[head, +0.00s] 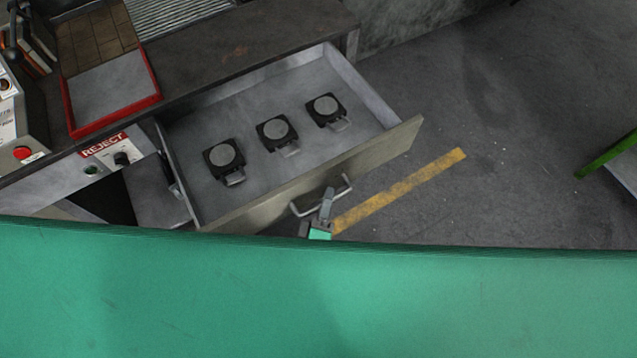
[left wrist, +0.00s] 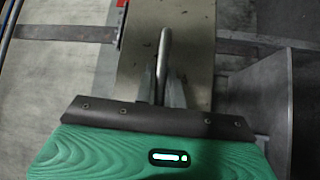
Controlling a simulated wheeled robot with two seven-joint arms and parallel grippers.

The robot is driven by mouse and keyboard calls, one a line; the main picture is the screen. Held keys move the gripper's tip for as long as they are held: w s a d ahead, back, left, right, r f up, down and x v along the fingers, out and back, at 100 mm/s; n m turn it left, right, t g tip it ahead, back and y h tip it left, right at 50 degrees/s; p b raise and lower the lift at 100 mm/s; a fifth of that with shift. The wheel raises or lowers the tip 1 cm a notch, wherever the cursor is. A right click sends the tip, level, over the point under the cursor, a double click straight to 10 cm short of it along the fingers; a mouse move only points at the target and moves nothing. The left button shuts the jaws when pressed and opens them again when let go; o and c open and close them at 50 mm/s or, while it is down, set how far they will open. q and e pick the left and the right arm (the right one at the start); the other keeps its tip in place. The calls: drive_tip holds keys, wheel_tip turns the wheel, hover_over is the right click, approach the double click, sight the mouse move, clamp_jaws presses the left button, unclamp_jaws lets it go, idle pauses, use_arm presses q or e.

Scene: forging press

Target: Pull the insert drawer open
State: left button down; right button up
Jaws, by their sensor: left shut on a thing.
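The insert drawer (head: 270,150) stands pulled out from under the bench in the head view. Three dark square inserts (head: 277,132) with round grey tops lie in a row on its floor. The drawer's front panel carries a metal bar handle (head: 335,196). My left gripper (head: 326,205) is at this handle, its fingers shut on the bar. In the left wrist view the handle (left wrist: 163,50) runs between the two fingers (left wrist: 162,88), in front of the beige drawer front (left wrist: 139,60). My right gripper is not in view.
The bench top (head: 230,45) above the drawer holds a red-edged tray (head: 112,92) at the left. A REJECT label (head: 104,145) and a knob sit on the panel below. Open floor (head: 500,130) with a yellow stripe (head: 400,190) lies to the right.

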use_arm(q)
drive_tip(key=shift+s+d, duration=0.2)
drive_tip(key=shift+s, duration=0.15)
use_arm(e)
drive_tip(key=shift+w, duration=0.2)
use_arm(q)
drive_tip(key=c, duration=1.5)
unclamp_jaws()
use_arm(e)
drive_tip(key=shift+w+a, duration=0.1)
